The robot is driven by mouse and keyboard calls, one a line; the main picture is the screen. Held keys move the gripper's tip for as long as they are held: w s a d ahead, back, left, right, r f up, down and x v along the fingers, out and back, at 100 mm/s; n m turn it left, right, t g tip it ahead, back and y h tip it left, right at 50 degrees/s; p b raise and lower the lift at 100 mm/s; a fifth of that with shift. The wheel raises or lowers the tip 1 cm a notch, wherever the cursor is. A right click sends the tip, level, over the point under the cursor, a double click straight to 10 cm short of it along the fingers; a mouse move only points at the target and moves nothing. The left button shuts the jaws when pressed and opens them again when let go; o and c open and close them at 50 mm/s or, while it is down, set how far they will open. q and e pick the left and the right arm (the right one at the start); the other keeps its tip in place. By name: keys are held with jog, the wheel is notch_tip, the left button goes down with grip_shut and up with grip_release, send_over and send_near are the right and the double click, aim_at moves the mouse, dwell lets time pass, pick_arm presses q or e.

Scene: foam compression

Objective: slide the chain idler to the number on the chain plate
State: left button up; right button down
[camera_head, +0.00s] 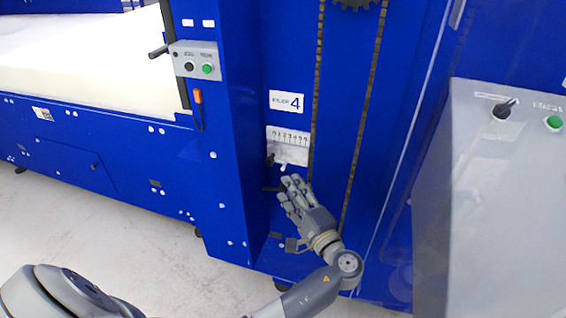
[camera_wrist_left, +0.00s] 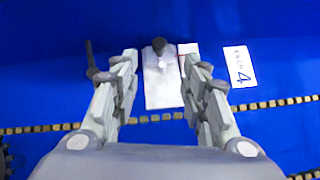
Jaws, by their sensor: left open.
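The white chain plate (camera_head: 290,148), printed with a row of numbers, is on the blue machine's upright panel. A white label reading 4 (camera_head: 287,101) is above it. A small dark knob (camera_head: 270,159), apparently the chain idler's, sits at the plate's lower left. In the left wrist view the plate (camera_wrist_left: 160,92) and dark knob (camera_wrist_left: 159,45) show between my fingers. My left gripper (camera_head: 291,183) is open and empty, just below the plate; it also shows in the left wrist view (camera_wrist_left: 158,68). Contact with the knob cannot be told. My right gripper is not in view.
A chain (camera_head: 317,90) runs along the panel right of the plate, with a sprocket (camera_head: 355,4) at the top. A grey control box (camera_head: 195,61) is at upper left.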

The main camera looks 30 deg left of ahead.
aim_at(272, 164)
pick_arm(q)
jog(key=p+x, duration=0.2)
jog(key=x, duration=0.8)
jog(key=shift+w+a, duration=0.15)
jog(key=shift+a, duration=0.05)
